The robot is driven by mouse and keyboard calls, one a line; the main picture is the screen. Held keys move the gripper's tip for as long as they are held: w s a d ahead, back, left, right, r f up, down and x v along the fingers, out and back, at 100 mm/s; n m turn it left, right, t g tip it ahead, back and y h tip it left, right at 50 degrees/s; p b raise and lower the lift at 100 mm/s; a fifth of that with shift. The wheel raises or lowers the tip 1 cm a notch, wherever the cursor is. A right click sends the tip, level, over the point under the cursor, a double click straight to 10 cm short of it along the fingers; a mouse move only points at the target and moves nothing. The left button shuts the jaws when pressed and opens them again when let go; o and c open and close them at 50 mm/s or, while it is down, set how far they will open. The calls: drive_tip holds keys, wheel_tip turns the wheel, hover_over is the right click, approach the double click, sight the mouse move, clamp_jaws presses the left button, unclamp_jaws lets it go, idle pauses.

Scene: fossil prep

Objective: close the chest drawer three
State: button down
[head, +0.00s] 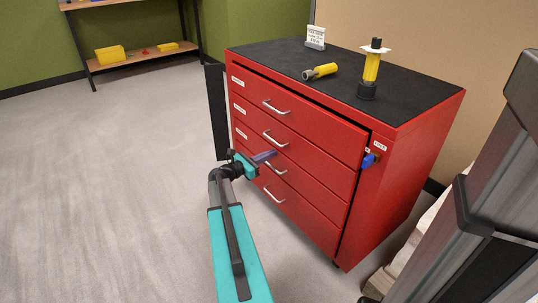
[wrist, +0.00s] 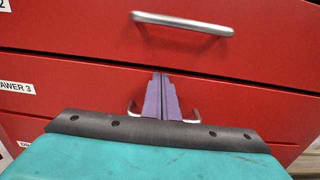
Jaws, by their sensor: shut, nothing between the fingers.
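The red chest (head: 410,170) has a column of drawers with silver bar handles. Drawer three (head: 305,185) is the third front from the top; its label, partly cut off, shows at the left of the wrist view (wrist: 15,87). My gripper (head: 268,155) is shut and empty, its purple fingers pointing at the front of drawer three. In the wrist view the fingers (wrist: 162,80) cover the middle of drawer three's handle (wrist: 192,116), whose ends show on both sides. I cannot tell whether they touch. Drawer three's front looks about level with its neighbours.
A yellow tool (head: 320,71), a yellow-and-black upright tool (head: 371,70) and a small sign (head: 315,38) stand or lie on the black top. A blue lock or key (head: 369,161) sticks out at the right front edge. A dark panel (head: 216,112) stands left of the chest. The floor at left is clear.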

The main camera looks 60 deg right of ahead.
drive_tip(key=shift+s+d+r, duration=0.2)
drive_tip(key=shift+s+d, duration=0.05)
drive_tip(key=shift+d, duration=0.15)
drive_tip(key=p+v, duration=0.4)
drive_tip(key=v, duration=1.1)
drive_tip(key=shift+f, duration=0.25)
drive_tip(key=shift+w+r, duration=0.1)
drive_tip(key=shift+w, duration=0.05)
